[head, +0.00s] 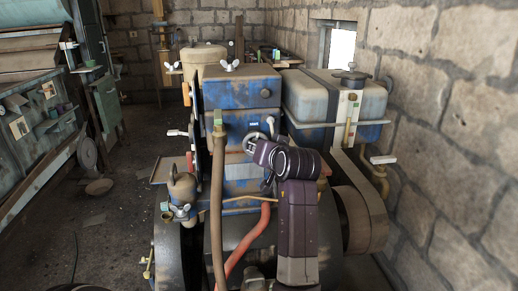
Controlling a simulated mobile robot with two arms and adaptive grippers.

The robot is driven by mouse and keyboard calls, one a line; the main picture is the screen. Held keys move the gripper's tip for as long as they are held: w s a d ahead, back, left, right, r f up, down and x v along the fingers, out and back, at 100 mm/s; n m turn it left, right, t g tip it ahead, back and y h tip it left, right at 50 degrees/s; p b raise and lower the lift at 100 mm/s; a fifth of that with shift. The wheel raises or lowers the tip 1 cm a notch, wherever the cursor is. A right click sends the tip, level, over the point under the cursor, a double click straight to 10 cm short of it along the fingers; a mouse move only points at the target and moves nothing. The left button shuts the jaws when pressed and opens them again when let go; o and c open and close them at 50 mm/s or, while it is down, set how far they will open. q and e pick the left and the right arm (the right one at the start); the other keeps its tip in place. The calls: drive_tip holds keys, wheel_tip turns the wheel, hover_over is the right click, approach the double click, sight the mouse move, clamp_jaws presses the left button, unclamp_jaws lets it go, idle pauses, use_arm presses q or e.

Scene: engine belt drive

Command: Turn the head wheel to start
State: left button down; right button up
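A blue engine (243,92) stands in the middle of the head view. A dark wheel (167,250) shows low on its left side. A broad belt-like band (368,195) runs down its right side over another wheel rim (349,222). I cannot tell which wheel is the head wheel. My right arm rises from the bottom in front of the engine. Its gripper (263,138) is close to the engine's front face, and its grey fingers are partly hidden by the wrist. I cannot tell whether it touches anything or is open. My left gripper is not in view.
A grey-blue tank (334,100) sits at the engine's right, close to the stone wall (450,130). A brown hose (217,190) and a red hose (246,242) hang in front. A workbench (35,130) lines the left; the floor (115,215) between is mostly clear.

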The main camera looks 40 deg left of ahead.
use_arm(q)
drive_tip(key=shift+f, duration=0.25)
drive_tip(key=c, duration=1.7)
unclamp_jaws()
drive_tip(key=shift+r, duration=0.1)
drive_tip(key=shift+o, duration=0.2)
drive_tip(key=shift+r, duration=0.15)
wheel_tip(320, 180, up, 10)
